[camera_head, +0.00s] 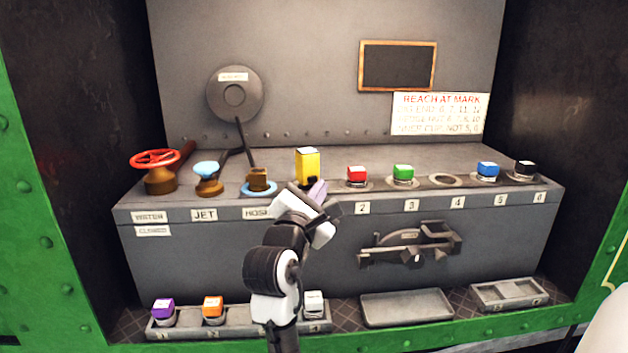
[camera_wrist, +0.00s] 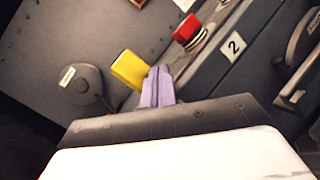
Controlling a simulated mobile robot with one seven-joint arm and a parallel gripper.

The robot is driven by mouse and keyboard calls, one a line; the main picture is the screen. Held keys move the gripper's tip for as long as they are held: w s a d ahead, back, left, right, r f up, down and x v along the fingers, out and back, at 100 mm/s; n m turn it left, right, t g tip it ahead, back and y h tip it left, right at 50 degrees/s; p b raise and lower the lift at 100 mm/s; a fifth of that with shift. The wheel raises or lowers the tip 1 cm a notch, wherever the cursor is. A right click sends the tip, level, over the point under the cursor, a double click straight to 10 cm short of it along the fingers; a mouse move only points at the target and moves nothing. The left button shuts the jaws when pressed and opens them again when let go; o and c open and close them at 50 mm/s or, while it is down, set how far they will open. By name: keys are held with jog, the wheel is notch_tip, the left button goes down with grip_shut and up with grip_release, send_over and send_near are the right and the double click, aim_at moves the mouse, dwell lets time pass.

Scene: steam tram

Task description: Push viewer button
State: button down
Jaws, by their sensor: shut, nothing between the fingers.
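No button carries a legible "viewer" label. A tall yellow block (camera_head: 307,165) stands on the console shelf, left of the red button (camera_head: 357,174); in the wrist view the yellow block (camera_wrist: 130,69) is just beyond my fingertips. My gripper (camera_head: 319,188) is shut and empty, its lilac fingers in front of the yellow block's lower part. In the wrist view the fingers (camera_wrist: 157,85) overlap the block's edge; I cannot tell whether they touch it. The red button (camera_wrist: 188,31) is farther right there. The yellow block's base is hidden.
Green (camera_head: 403,173), blue (camera_head: 487,170) and black (camera_head: 524,169) buttons line the shelf, with an empty ring (camera_head: 445,181) at number 4. A red wheel (camera_head: 155,158) and levers are left. Below lie a tray with coloured buttons (camera_head: 212,306) and an empty tray (camera_head: 406,308).

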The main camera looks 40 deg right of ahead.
jog(key=s+a+p, duration=0.1)
jog(key=s, duration=0.5)
dwell(0.3)
